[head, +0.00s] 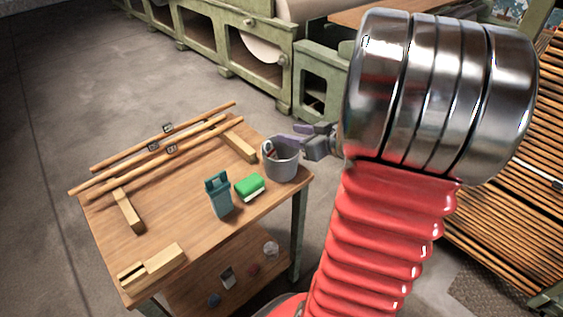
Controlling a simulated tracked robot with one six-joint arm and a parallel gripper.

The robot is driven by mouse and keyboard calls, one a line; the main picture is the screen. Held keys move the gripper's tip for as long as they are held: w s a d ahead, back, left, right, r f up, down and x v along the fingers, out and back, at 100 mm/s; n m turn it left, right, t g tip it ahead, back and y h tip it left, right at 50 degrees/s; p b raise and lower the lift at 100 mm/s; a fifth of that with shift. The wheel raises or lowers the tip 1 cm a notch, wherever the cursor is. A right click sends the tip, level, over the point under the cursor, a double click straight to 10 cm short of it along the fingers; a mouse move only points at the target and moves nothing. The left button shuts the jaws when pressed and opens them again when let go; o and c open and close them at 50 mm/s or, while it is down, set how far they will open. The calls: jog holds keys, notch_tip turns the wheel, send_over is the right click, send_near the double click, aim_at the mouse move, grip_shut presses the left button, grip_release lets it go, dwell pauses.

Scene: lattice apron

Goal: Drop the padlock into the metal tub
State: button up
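The metal tub (282,165) is a grey, round, open bucket at the right corner of the wooden table. My gripper (284,136), with purple fingers, reaches in from the right just above the tub's far rim. Its two fingers show one above the other, but their gap is too small to judge. A small thing with a pale loop and a reddish part (268,148) shows at the tub's left rim, close to the fingertips. It may be the padlock; I cannot tell whether it is held or rests in the tub. The tub's inside is mostly hidden.
A green sponge (249,185) and a teal holder (219,196) stand left of the tub. Wooden rods with small dark tags lie across the table's (175,205) back left. A slotted wood block (151,266) lies at the front. Small items lie on the lower shelf (190,293).

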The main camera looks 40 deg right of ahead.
jog(key=v, duration=1)
jog(key=shift+s+r, duration=0.2)
jog(key=shift+s, duration=0.1)
dwell(0.5)
jog(key=w+d+r+m+g+h, duration=0.15)
jog(key=w+d+r+h, duration=0.25)
jog(key=w+r+h, duration=0.4)
jog(key=a+g, duration=0.3)
jog(key=a, duration=0.2)
jog(key=s+a+f+g+y, duration=0.1)
jog(key=s+a, duration=0.3)
jog(key=a, duration=0.6)
jog(key=s+a+f+g+y, duration=0.1)
jog(key=s+a+f+y, duration=0.2)
jog(key=a, duration=0.7)
jog(key=s+a+f+n+g+y, duration=0.1)
jog(key=s+a, duration=0.4)
jog(key=a, duration=0.5)
jog(key=f+y, duration=0.1)
jog(key=y, duration=0.1)
jog(key=shift+a+y, duration=0.25)
jog(key=shift+y, duration=0.05)
jog(key=shift+g, duration=0.25)
